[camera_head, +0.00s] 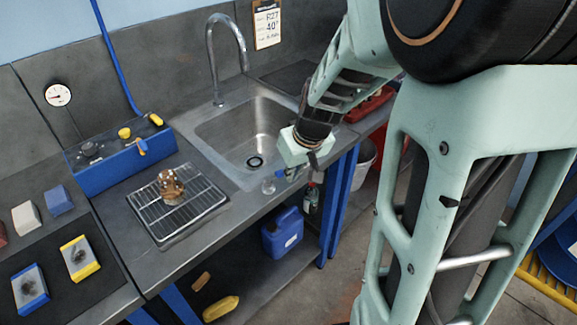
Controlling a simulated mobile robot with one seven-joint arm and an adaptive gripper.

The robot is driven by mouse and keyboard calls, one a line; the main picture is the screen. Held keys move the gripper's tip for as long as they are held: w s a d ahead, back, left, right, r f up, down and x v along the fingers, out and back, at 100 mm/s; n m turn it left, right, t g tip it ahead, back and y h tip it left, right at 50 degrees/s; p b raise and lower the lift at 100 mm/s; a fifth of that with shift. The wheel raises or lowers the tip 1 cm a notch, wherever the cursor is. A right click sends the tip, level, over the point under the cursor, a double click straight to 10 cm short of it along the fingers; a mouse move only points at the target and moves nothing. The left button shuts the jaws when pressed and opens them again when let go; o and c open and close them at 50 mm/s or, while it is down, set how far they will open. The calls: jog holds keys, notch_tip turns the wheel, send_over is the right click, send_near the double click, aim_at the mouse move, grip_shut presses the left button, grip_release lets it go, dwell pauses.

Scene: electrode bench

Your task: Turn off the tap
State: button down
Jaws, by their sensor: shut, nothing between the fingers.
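The tap (222,45) is a tall curved metal spout standing behind the steel sink (215,140), upper middle of the view. Its spout end hangs over the basin. I cannot make out a handle on it, nor any running water. My arm reaches in from the upper right. My gripper (314,164) is at the sink's front right corner, pointing down, apart from the tap and to its right and nearer to me. It is shut and empty. Its fingers are small and partly hidden by the pale green wrist housing.
A wire rack (202,199) with a brown metal part (170,187) lies left of the sink. A blue canister (283,232) sits below.

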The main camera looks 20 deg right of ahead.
dwell(0.3)
jog(key=w+n+b, duration=0.1)
jog(key=b, duration=0.1)
jog(key=w+n+y+b, duration=0.1)
jog(key=b, duration=0.2)
jog(key=shift+d+n+b, duration=0.2)
jog(key=shift+n+b, duration=0.1)
jog(key=shift+s, duration=0.1)
